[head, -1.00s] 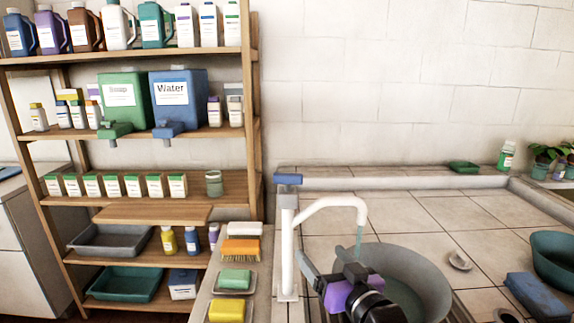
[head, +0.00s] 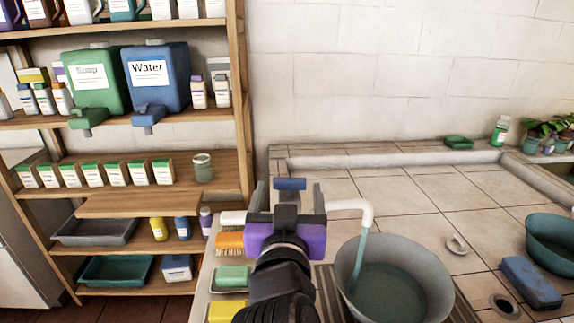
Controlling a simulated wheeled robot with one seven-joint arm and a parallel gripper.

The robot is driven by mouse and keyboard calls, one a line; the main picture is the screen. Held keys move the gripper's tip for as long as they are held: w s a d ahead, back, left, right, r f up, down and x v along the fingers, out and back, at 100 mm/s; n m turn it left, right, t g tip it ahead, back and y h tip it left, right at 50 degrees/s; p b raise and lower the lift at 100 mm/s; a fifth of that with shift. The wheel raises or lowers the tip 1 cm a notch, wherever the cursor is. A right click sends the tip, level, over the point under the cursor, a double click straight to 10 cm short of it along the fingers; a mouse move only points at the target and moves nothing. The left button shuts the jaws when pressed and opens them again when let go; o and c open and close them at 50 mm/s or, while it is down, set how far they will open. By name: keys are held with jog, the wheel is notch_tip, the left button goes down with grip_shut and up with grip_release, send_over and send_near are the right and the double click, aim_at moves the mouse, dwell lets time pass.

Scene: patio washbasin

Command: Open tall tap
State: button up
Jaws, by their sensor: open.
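The tall tap has a white spout (head: 352,207) that curves to the right. Its blue handle (head: 290,184) shows at the top, framed between my fingertips in the head view. My gripper (head: 290,198) is open, its fingers pointing away toward the tap head, one on each side of the handle in the picture. I cannot tell whether they touch it. The purple gripper body and my arm hide the tap's column. A blue-green stream of water (head: 358,258) falls from the spout into a grey-green bowl (head: 438,284), which holds water.
Left of the tap stand a wooden shelf (head: 240,90) with bottles and tanks, and a ledge with a brush (head: 229,240) and a green soap block (head: 233,274). At right lie a blue sponge (head: 530,282) and a teal bowl (head: 552,240).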

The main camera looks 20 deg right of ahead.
aim_at(289, 179)
jog(key=p+x, duration=0.1)
jog(key=x, duration=0.6)
jog(key=shift+w+d, duration=0.15)
jog(key=shift+w, duration=0.05)
jog(key=shift+c, duration=0.4)
jog(key=c, duration=1.3)
jog(key=shift+n+t+y+p, duration=0.4)
jog(key=shift+n+y+p, duration=0.3)
jog(key=shift+y+p, duration=0.25)
jog(key=shift+y, duration=0.25)
jog(key=shift+a, duration=0.2)
jog(key=o, duration=1.4)
